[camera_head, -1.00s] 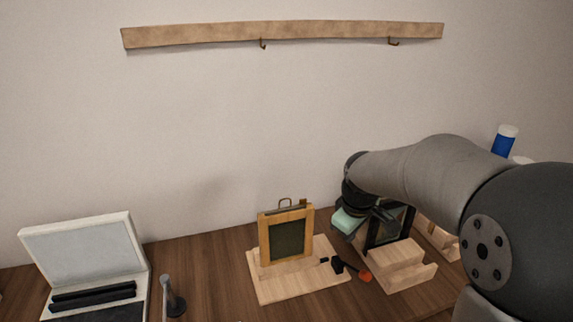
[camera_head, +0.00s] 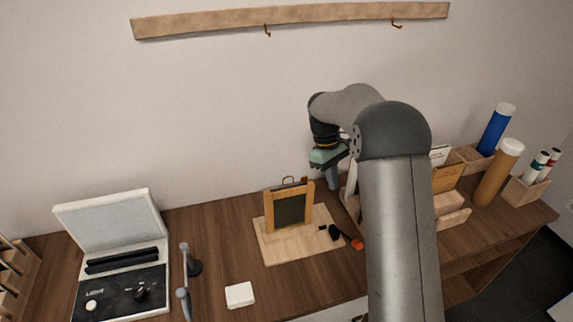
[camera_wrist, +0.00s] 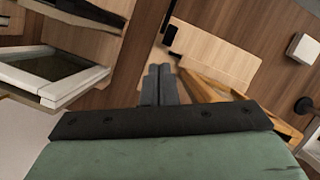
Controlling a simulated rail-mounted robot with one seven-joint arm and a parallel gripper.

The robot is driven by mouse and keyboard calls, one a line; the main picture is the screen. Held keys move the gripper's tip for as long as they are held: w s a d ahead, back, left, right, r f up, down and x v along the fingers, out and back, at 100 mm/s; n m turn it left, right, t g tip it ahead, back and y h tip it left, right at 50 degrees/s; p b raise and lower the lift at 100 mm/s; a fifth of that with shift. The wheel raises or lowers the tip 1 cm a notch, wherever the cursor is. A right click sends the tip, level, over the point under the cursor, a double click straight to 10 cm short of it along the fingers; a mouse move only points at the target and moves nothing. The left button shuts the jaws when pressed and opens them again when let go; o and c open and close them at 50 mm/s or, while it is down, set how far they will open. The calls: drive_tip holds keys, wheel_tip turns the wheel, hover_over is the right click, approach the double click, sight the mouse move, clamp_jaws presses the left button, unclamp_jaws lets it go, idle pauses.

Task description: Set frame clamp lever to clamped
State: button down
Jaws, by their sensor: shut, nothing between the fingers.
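The frame clamp is a light wooden base (camera_head: 285,248) with a wooden frame (camera_head: 289,206) standing upright in it. Its lever (camera_head: 346,237) is a black arm with an orange tip, at the base's right side, pointing to the lower right. In the wrist view the base (camera_wrist: 222,60) lies beyond my fingertips, with black lever parts (camera_wrist: 170,34) at its edge; the orange tip is not visible there. My gripper (camera_head: 333,184) is shut and empty, pointing down behind and right of the frame. Its closed fingers show in the wrist view (camera_wrist: 160,72).
A wooden rack (camera_head: 448,203) with cards is to the right, partly hidden by my arm. A white-edged dark frame (camera_wrist: 60,88) is left of my fingers.

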drive_tip(key=v, duration=0.6)
drive_tip(key=s+d+r+m+t+b, duration=0.1)
drive_tip(key=s+d+r+m, duration=0.15)
drive_tip(key=s, duration=0.75)
drive_tip(key=s+d+f+m+t+y+b, duration=0.1)
drive_tip(key=s+f+m, duration=0.2)
drive_tip(key=s, duration=0.9)
drive_tip(key=s+d+f+m+t+y+b, duration=0.1)
drive_tip(key=s+f+m, duration=0.2)
drive_tip(key=s, duration=0.9)
drive_tip(key=shift+w+a+r+m+p, duration=0.7)
drive_tip(key=shift+w+a+m, duration=1.9)
drive_tip(key=shift+w, duration=2.2)
drive_tip(key=shift+w+a+r+m+p, duration=0.45)
drive_tip(key=shift+w+a+r+m, duration=0.55)
drive_tip(key=shift+w+a+m, duration=2.65)
drive_tip(key=shift+w+a+r+m+p, duration=0.7)
drive_tip(key=shift+w+a+m, duration=0.75)
drive_tip(key=shift+w, duration=4.45)
drive_tip(key=shift+a+r+n, duration=0.15)
drive_tip(key=shift+n, duration=0.1)
